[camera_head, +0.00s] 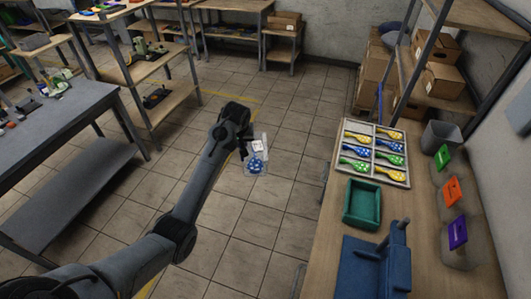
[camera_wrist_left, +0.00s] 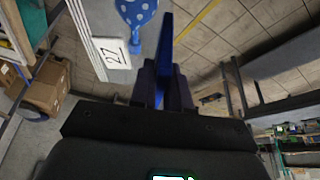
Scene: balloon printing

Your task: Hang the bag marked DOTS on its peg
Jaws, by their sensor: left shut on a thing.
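My left gripper (camera_head: 250,143) is shut on a clear bag (camera_head: 263,168) and holds it up over the floor, left of the right-hand table. The bag has a white card at its top and a blue balloon with white dots (camera_head: 256,164) inside. In the left wrist view the gripper (camera_wrist_left: 163,85) shows with the white card (camera_wrist_left: 115,53) and the dotted blue balloon (camera_wrist_left: 137,14) beside it. I cannot read DOTS on it. My right gripper is out of view.
The right-hand table (camera_head: 425,235) bears a divided tray (camera_head: 408,180) of dotted yellow, blue and green balloons, a green bin (camera_head: 362,204), a blue stand (camera_head: 372,270) and a grey bin (camera_head: 440,136). A shelf rack with cardboard boxes (camera_head: 443,80) stands behind. The floor around the bag is clear.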

